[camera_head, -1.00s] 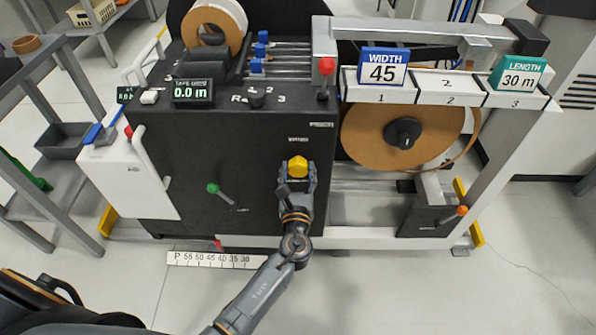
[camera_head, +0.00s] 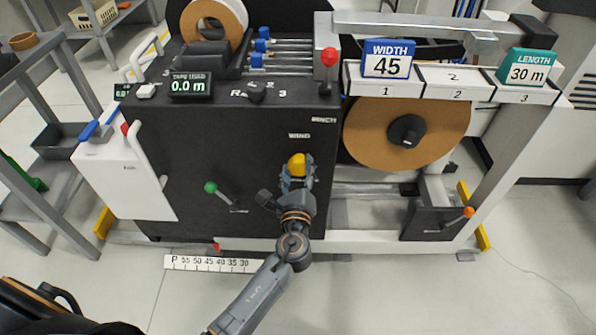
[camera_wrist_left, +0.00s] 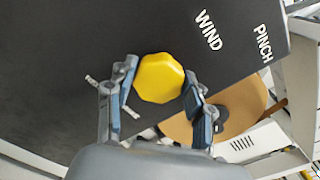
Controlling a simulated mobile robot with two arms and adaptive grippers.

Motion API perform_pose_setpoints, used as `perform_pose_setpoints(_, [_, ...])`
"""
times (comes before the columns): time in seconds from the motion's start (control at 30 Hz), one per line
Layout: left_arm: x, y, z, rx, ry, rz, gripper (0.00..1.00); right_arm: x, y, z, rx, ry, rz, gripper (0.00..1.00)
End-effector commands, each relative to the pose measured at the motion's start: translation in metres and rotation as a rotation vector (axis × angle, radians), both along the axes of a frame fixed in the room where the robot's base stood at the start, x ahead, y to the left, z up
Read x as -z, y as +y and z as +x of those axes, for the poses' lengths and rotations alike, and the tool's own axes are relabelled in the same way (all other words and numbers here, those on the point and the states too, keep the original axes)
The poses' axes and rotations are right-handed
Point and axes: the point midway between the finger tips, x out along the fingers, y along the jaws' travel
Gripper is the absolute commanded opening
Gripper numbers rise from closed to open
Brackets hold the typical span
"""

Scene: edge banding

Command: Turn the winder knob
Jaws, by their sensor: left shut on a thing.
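The yellow winder knob (camera_head: 297,161) is on the black front panel of the machine, below the label WIND. In the left wrist view the knob (camera_wrist_left: 158,78) is many-sided and sits between both fingers. My left gripper (camera_head: 297,174) is shut on the knob, one finger on each side, and it looks rolled to one side. The gripper also shows in the left wrist view (camera_wrist_left: 159,92). The knob's shaft is hidden. My right gripper is in neither view.
A brown tape roll (camera_head: 365,135) is at the right. The tape display (camera_head: 190,85) reads 0.0 m.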

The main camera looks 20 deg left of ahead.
Motion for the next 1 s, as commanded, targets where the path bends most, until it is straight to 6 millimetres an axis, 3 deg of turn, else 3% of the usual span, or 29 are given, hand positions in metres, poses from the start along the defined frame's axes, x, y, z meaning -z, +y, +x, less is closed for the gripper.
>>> perform_pose_setpoints(0.47, [-0.0002, 0.0003, 0.0000, -0.001, -0.006, -0.021, 0.21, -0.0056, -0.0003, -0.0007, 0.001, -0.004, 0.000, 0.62])
perform_pose_setpoints(0.5, [-0.0001, 0.0002, 0.0000, -0.001, -0.006, -0.021, 0.54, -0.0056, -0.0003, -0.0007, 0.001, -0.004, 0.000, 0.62])
perform_pose_setpoints(0.6, [-0.0001, 0.0002, 0.0000, -0.001, -0.005, -0.020, 0.74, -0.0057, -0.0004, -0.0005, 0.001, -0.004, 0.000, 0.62])
perform_pose_setpoints(1.0, [0.0011, -0.0014, -0.0052, 0.000, -0.003, -0.019, 0.74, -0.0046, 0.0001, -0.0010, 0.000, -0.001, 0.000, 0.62])
